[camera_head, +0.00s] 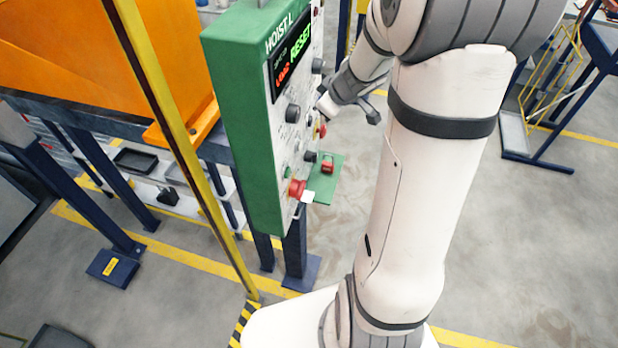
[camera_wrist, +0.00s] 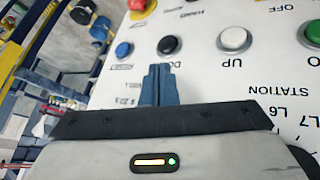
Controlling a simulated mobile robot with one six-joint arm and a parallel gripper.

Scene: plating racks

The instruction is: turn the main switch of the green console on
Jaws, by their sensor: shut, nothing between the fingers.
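The green console (camera_head: 245,125) stands left of my arm in the head view, its light front panel seen at a steep angle. Its display (camera_head: 288,65) shows RESET in green and red text below. The wrist view shows the panel (camera_wrist: 205,75) close and upside down, with UP, STATION and OFF labels. My gripper (camera_wrist: 160,72) is shut and empty, its fingertips over the panel near a black button (camera_wrist: 169,45); contact cannot be told. A red-on-yellow control (camera_wrist: 139,8) shows at the top edge. I cannot tell which control is the main switch.
A red mushroom button (camera_head: 297,188) sits low on the console. A yellow post (camera_head: 165,110) stands before the console's left side. An orange structure (camera_head: 110,45) is behind at left, and a blue frame (camera_head: 570,110) at far right. Grey floor lies open at right.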

